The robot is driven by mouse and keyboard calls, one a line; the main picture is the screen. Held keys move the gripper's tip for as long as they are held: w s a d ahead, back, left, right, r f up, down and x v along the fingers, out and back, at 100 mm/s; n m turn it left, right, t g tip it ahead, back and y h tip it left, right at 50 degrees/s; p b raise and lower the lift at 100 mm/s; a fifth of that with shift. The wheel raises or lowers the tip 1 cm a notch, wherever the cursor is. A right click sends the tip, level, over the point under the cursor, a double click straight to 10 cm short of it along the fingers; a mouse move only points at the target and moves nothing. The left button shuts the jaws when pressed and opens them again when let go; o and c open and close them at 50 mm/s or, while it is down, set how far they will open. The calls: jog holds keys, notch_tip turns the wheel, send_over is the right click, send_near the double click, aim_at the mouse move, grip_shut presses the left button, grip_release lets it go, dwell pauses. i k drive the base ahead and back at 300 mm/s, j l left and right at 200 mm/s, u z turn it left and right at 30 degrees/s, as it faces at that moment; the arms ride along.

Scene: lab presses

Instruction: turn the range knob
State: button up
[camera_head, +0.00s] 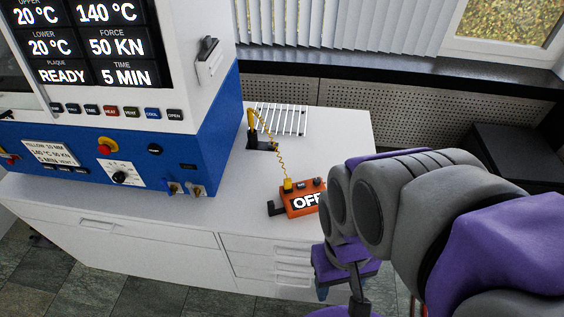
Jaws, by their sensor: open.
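The orange box (300,203) on the white bench shows "OFF" on its face and has small dark knobs (318,182) on top. A black dial knob (120,177) sits on a white plate low on the blue press front. No readable label tells me which one is the range knob. My gripper (340,288), with purple parts, hangs in front of the bench drawers, below and right of the orange box and apart from it. It is open, and I see nothing between its jaws. My arm hides the right end of the orange box.
The blue and white press (200,130) fills the left, with a red emergency button (105,147) and a button row. A coiled yellow cable (277,150) runs from the orange box to a black stand (262,144). A white rack (284,119) lies behind. Bare bench (345,140) lies right.

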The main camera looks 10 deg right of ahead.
aim_at(316, 181)
jog(key=j+u, duration=0.45)
jog(key=j, duration=0.55)
jog(key=j+u, duration=0.45)
jog(key=j, duration=0.55)
jog(key=z, duration=0.5)
jog(key=i+l+z, duration=0.1)
jog(key=z, duration=0.3)
jog(key=i+l+z, duration=0.15)
jog(key=z, duration=0.25)
jog(key=i+z, duration=0.1)
jog(key=z, duration=0.3)
jog(key=i+z, duration=0.15)
jog(key=z, duration=0.25)
jog(key=i, duration=0.35)
